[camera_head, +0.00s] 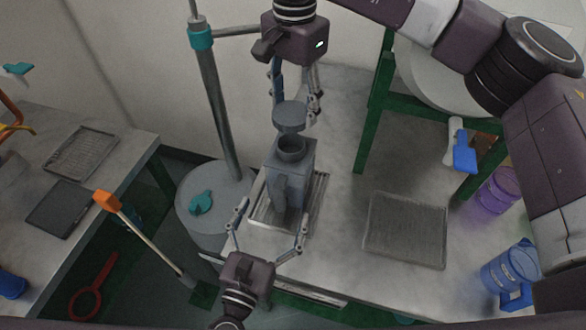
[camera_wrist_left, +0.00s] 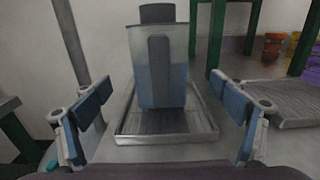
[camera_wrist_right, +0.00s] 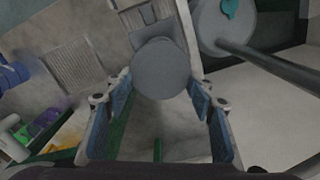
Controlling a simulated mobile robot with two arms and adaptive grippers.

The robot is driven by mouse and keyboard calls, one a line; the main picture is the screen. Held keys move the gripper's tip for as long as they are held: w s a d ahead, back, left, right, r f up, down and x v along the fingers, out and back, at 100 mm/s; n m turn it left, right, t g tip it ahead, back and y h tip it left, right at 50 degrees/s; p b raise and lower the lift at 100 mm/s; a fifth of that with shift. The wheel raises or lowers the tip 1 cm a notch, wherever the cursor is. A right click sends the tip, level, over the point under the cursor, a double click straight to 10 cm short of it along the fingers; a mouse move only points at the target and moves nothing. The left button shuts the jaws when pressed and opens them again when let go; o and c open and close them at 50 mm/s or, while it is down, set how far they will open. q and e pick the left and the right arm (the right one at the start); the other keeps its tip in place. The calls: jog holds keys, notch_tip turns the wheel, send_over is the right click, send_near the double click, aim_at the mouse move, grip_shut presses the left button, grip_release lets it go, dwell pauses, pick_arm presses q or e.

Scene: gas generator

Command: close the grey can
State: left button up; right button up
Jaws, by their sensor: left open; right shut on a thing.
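The grey can (camera_head: 289,178) stands upright on a shallow metal tray (camera_head: 316,205), its round neck (camera_head: 291,148) open at the top. In the left wrist view the can (camera_wrist_left: 160,65) is straight ahead. The round grey lid (camera_head: 290,116) is held above the neck, apart from it in the head view. My right gripper (camera_head: 291,98) is shut on the lid, which also fills the space between its fingertips in the right wrist view (camera_wrist_right: 160,68). My left gripper (camera_head: 271,215) is open and empty, in front of the can, with a finger toward either side.
A pole on a round grey base (camera_head: 207,215) stands left of the can. A grey mesh tray (camera_head: 405,231), a blue container (camera_head: 510,265) and purple containers (camera_head: 497,190) are on the right. A green frame (camera_head: 369,125) stands behind.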

aim_at(289, 163)
pick_arm(q)
jog(key=shift+s+a+r, duration=0.1)
jog(key=shift+s, duration=0.1)
pick_arm(e)
jog(key=shift+s+a+r, duration=0.1)
jog(key=shift+s, duration=0.2)
pick_arm(q)
jog(key=shift+w, duration=0.3)
pick_arm(e)
jog(key=shift+w, duration=0.15)
pick_arm(q)
jog(key=x, duration=1.1)
jog(key=shift+w+d, duration=0.25)
jog(key=shift+w, duration=0.05)
pick_arm(e)
jog(key=shift+w, duration=0.1)
pick_arm(q)
jog(key=shift+c, duration=0.4)
jog(key=c, duration=1.7)
pick_arm(e)
jog(key=shift+f, duration=2.6)
jog(key=shift+f, duration=0.9)
jog(key=shift+f, duration=0.5)
